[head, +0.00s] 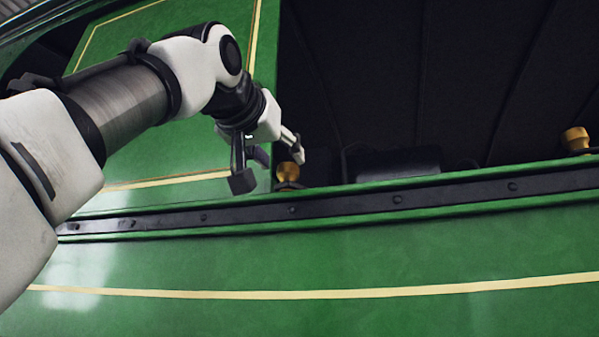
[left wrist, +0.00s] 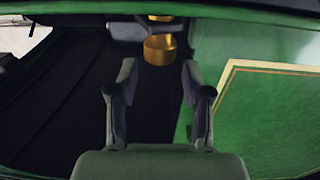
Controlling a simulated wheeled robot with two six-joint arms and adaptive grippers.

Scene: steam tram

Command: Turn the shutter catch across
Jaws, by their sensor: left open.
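A brass catch (head: 288,173) stands at the edge of the green panel in the head view, close to my left gripper. In the left wrist view the brass catch (left wrist: 160,50) lies ahead of the fingers, at the border between dark interior and green panel. My left gripper (head: 271,168) is open, with one finger on the near left side and the other by the catch. In the left wrist view its two fingers (left wrist: 159,75) are spread with a gap between them. I cannot tell whether a finger touches the catch. My right gripper is not in view.
A second brass knob (head: 575,139) stands on the ledge at the far right. A riveted black strip (head: 398,200) runs along the green side (head: 350,260). A green panel with a cream line (head: 150,150) rises behind my left arm. The opening behind is dark.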

